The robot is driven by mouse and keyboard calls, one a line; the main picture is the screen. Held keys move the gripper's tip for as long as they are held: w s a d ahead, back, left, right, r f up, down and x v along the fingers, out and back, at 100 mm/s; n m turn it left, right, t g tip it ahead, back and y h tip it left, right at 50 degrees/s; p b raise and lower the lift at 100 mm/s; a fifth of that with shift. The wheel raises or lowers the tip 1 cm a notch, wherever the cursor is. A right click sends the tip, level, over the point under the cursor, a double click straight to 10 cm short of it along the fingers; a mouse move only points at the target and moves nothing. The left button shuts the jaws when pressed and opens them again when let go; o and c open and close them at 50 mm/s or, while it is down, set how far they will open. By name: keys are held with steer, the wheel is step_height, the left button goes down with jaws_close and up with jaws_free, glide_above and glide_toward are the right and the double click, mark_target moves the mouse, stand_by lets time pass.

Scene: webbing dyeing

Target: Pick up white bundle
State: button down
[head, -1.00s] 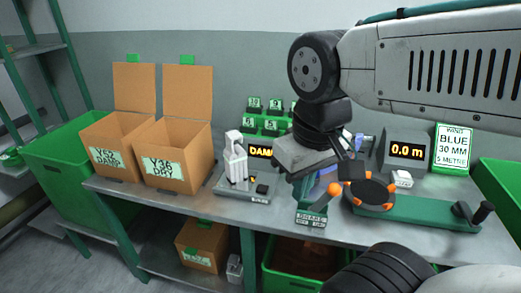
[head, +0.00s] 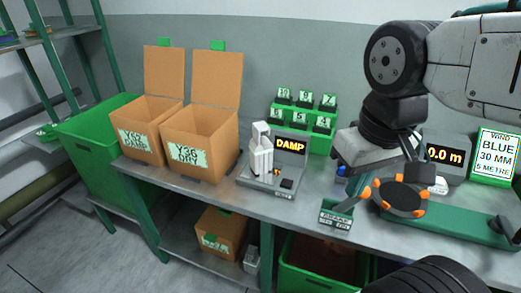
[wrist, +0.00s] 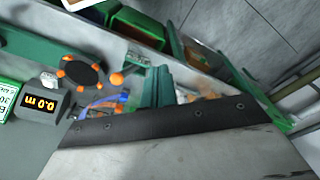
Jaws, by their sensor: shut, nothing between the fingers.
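I cannot clearly make out a white bundle. A white upright shape (head: 262,158) stands on the grey unit whose display reads DAMP, at the middle of the bench in the head view; whether it is a bundle or part of the unit I cannot tell. A small white block (wrist: 50,80) lies beside the 0.0 m display in the wrist view. My gripper (head: 405,165) is shut and empty, above the right part of the bench, well to the right of the white shape. Its fingertips are partly hidden.
Two open cardboard boxes (head: 205,160) stand at the bench's left, by a green bin (head: 85,150). A green rack of number tags (head: 303,118) stands behind. A dark disc with orange pegs (head: 400,199) and a shear stand (head: 336,216) are below my gripper.

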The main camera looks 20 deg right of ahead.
steer(key=c, duration=1.7)
jaws_free()
steer(key=shift+w, duration=0.1)
steer(key=o, duration=1.4)
steer(key=w+f+t, duration=0.1)
steer(key=w+f, duration=0.1)
steer(key=w, duration=0.5)
steer(key=shift+w+f+t, duration=0.25)
steer(key=shift+f+t, duration=0.05)
steer(key=t, duration=0.6)
glide_toward(265, 156)
steer(key=w+f+t, duration=0.1)
steer(key=f+t, duration=0.1)
steer(key=w+f+t+y, duration=0.1)
steer(key=w+f+t, duration=0.1)
steer(key=shift+w+d+f+n, duration=0.2)
steer(key=shift+w+f+n, duration=0.05)
steer(key=shift+f+n, duration=0.15)
steer(key=shift+w+a+f+t, duration=0.15)
steer(key=shift+w+f+t, duration=0.05)
steer(key=shift+f+t, duration=0.45)
steer(key=shift+x, duration=3.9)
